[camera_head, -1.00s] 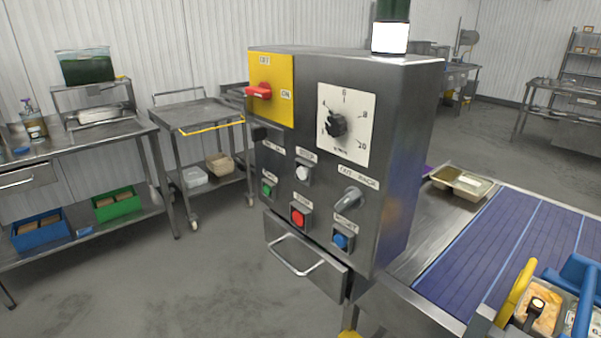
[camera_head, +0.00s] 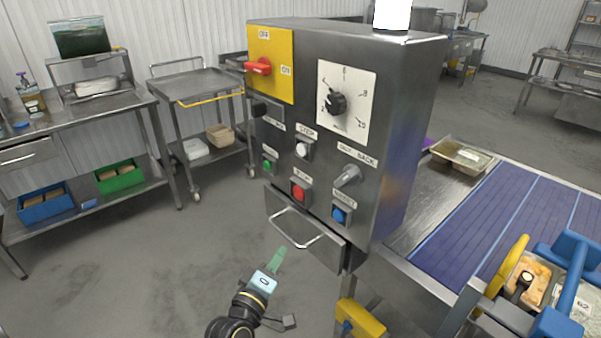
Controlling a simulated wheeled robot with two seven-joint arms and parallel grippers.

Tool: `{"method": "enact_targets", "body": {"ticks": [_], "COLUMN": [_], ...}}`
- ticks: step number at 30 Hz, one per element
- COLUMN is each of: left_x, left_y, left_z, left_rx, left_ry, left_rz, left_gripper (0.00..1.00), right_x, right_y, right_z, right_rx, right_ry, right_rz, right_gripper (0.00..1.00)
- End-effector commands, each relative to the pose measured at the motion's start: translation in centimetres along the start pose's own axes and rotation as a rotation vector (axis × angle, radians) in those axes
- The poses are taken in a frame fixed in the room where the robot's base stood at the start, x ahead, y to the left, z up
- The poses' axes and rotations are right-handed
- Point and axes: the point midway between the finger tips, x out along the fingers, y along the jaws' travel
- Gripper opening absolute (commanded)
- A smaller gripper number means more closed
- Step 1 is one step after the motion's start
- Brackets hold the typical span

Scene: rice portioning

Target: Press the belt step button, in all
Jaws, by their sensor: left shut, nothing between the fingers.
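The white push button (camera_head: 302,149), under a small label that seems to read STEP, sits on the front of the grey control box (camera_head: 410,110). A red button (camera_head: 298,192) is below it, a green button (camera_head: 267,166) to the lower left and a blue button (camera_head: 339,214) to the lower right. My left gripper (camera_head: 280,254) has come in from the bottom, with green fingers shut and empty. In the picture it is below the buttons, in front of the drawer handle area, and looks apart from the panel. My right gripper is not in view.
The box also carries a red switch (camera_head: 259,67), a dial (camera_head: 337,104), a grey selector knob (camera_head: 348,177) and a protruding drawer handle (camera_head: 294,236). The blue belt (camera_head: 490,228) lies right, with a food tray (camera_head: 461,155) near it. A cart (camera_head: 200,87) stands left. Floor between is clear.

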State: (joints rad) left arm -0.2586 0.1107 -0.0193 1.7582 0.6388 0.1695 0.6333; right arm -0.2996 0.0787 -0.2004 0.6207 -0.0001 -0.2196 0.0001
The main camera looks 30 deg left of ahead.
Motion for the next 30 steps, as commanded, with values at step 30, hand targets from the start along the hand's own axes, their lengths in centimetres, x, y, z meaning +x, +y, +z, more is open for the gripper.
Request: {"method": "enact_targets", "body": {"ticks": [30], "left_x": [-1.1], "left_y": [19.3], "left_z": [-11.7], "left_rx": [-0.46], "left_ry": [0.224], "left_rz": [0.473], "left_gripper": [0.0], "right_x": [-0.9], "right_y": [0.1], "right_z": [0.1], "right_rx": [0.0], "right_ry": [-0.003], "right_rz": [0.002], "right_gripper": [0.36]}}
